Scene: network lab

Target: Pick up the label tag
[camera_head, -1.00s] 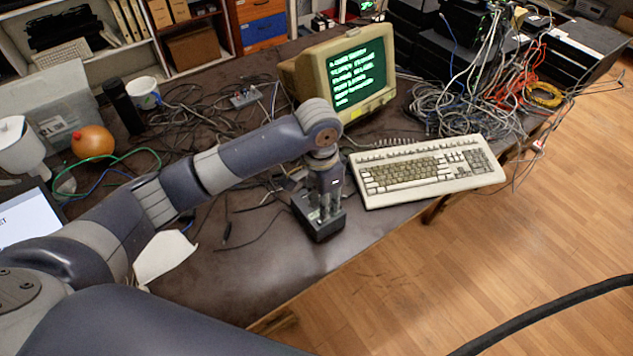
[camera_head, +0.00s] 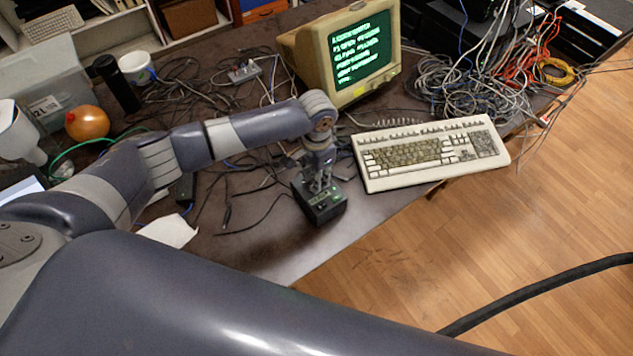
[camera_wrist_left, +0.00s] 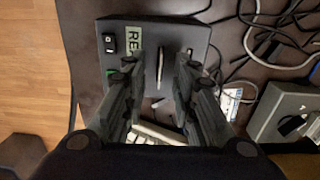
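A black box (camera_head: 318,207) with a green-lit top stands on the dark table, left of the keyboard. The left wrist view shows its top (camera_wrist_left: 185,35) from above, with a rocker switch, a pale green label (camera_wrist_left: 133,43) reading "RE", and thin upright slots or edges. That label may be the label tag; I cannot tell for sure. My left gripper (camera_head: 318,182) points down over the box. In the wrist view its two fingers (camera_wrist_left: 160,75) are apart, with a thin upright edge between them and nothing clearly gripped. One finger partly covers the label. My right gripper is out of view.
A cream keyboard (camera_head: 430,153) lies right of the box, and an old monitor (camera_head: 340,55) stands behind. Loose cables (camera_head: 465,90) are piled at the back right. A white paper (camera_head: 168,231) lies left. The table's front edge is near the box.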

